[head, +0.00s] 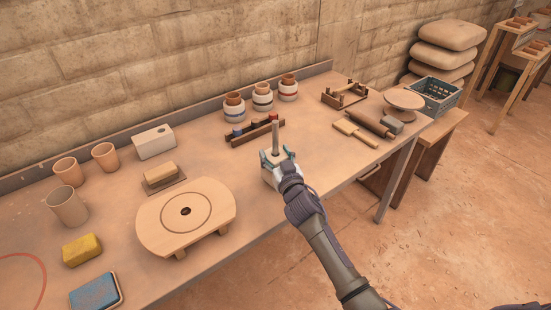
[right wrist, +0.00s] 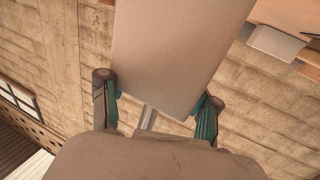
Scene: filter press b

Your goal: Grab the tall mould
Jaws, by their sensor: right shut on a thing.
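The hand hides much of the mould in the head view. I cannot tell whether its foot touches the bench. My left gripper is not in view.
A round-holed wooden board (head: 160,225) lies left of the hand. A white block (head: 153,142) and clay cups (head: 67,207) stand further left. A rack (head: 255,131) and jars (head: 262,97) are behind the hand. A rolling pin (head: 371,124) lies to the right.

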